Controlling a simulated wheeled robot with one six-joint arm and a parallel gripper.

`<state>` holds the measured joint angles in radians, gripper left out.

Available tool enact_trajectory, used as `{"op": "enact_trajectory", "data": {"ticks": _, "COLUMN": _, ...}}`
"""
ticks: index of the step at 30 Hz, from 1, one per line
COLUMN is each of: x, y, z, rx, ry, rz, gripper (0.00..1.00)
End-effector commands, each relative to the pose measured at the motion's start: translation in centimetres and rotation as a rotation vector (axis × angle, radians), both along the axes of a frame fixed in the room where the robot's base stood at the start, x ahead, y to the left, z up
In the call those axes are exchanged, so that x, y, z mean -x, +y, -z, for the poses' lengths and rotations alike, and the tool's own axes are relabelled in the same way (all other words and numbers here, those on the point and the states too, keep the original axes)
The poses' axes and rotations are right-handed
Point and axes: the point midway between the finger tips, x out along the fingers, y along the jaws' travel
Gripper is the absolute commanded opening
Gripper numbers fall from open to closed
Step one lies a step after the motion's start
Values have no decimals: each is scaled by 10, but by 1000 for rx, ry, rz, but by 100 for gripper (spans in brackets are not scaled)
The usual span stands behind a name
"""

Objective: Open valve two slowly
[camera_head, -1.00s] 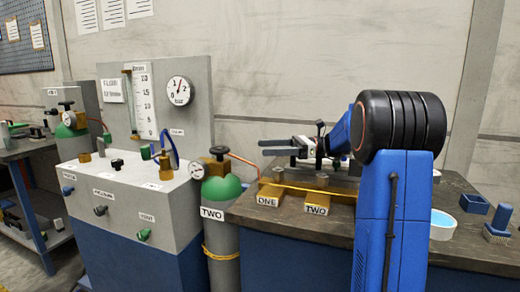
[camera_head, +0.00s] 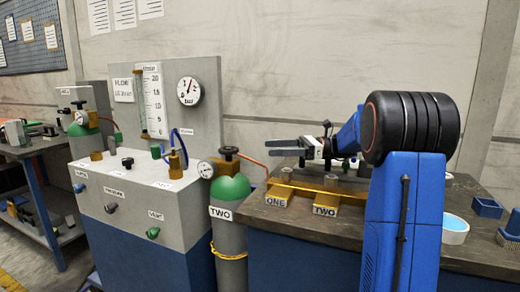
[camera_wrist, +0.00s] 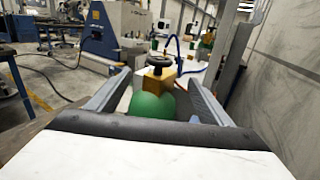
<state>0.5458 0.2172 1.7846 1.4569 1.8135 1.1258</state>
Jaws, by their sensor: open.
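A grey gas cylinder labelled TWO (camera_head: 229,235) with a green shoulder (camera_head: 230,189) stands at the bench's left end. On top is a brass valve with a black handwheel (camera_head: 229,153) and a round gauge (camera_head: 206,169). The handwheel also shows in the wrist view (camera_wrist: 159,62), between and beyond the fingers. My gripper (camera_head: 268,147) is open and empty over the bench, to the right of the handwheel and apart from it, with its fingers pointing left.
A copper pipe (camera_head: 254,164) runs right from the valve, close to my gripper. A grey panel (camera_head: 150,196) with knobs and a pressure dial (camera_head: 189,91) stands left of the cylinder. A white tub (camera_head: 453,233) and blue tray (camera_head: 487,207) are on the bench's right.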

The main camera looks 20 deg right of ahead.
Motion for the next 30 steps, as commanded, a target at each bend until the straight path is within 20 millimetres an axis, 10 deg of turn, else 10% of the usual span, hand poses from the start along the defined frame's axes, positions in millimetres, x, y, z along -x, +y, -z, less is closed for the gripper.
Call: {"op": "enact_trajectory", "data": {"ticks": 30, "x": -42, "y": 155, "z": -2, "rx": 0, "ry": 0, "rz": -4, "gripper": 74}}
